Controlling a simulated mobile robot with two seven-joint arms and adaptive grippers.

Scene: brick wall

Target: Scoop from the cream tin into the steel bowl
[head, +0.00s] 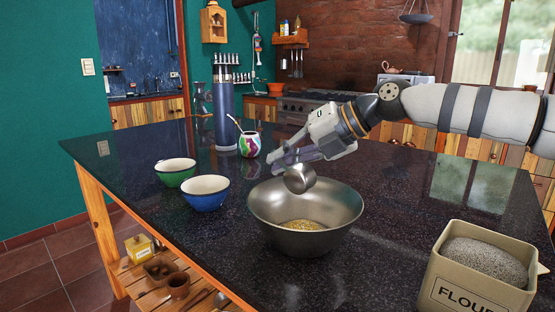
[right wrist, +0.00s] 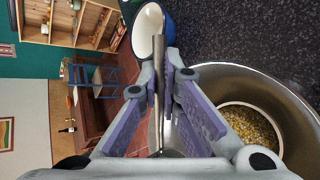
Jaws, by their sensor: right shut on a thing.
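The cream tin (head: 470,285), lettered FLOUR, stands at the front right of the dark counter, filled with grey grains. The steel bowl (head: 262,205) is at the middle of the counter with yellow grains at its bottom; it also shows in the right wrist view (right wrist: 292,100). My right gripper (head: 284,160) is shut on the handle of a small metal scoop (head: 300,180). The handle (right wrist: 158,85) runs between the fingers in the right wrist view. The scoop's cup hangs over the bowl's far part and looks tilted; its contents cannot be made out. My left gripper is out of view.
A green bowl (head: 175,178) and a blue bowl (head: 205,200) stand left of the steel bowl. A blue flask (head: 225,120) and a patterned cup (head: 249,146) are behind them. The counter between steel bowl and tin is clear.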

